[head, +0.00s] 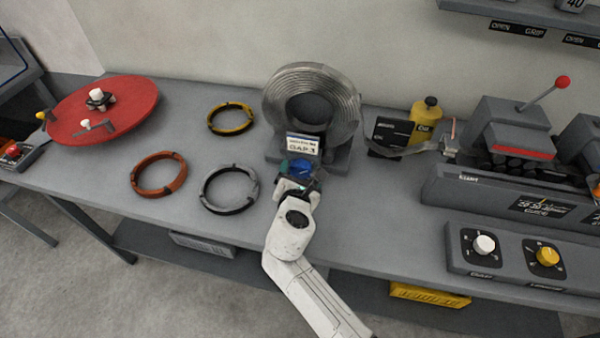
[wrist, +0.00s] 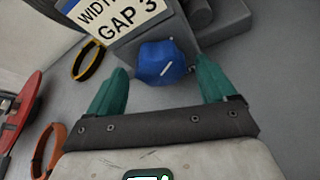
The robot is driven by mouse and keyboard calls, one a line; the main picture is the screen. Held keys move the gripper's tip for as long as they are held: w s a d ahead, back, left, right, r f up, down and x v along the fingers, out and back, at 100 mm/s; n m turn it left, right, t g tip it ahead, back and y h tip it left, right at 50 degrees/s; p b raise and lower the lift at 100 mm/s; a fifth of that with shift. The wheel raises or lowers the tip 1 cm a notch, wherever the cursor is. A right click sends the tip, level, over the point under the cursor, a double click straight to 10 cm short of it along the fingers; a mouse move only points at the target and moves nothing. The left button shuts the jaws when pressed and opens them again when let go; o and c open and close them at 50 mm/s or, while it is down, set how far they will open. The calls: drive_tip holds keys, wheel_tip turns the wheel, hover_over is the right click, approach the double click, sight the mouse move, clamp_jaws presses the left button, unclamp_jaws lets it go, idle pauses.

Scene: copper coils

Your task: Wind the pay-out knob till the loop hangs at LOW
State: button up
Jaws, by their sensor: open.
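A blue knob (wrist: 160,62) with a white pointer line sits at the front of the coil stand, below the sign. It also shows in the head view (head: 298,165). My gripper (wrist: 161,69) is open, with one green finger on each side of the knob and a visible space to each. In the head view my gripper (head: 297,180) is right in front of the knob. The silver strip coil (head: 275,100) stands upright behind it. A strip loop (head: 415,150) runs between the coil and the roller machine, sagging slightly. I cannot read a LOW mark.
A sign (head: 303,146) reads GAP 3. Yellow (head: 231,108), orange (head: 140,175) and grey (head: 205,190) rings and a red disc (head: 75,125) lie left. A yellow bottle (head: 427,118), the roller machine (head: 440,185) and a panel with white (head: 484,244) and yellow (head: 547,257) knobs are right.

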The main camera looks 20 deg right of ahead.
drive_tip(key=shift+w+d+f, duration=0.2)
drive_tip(key=shift+w, duration=0.15)
drive_tip(key=c, duration=1.1)
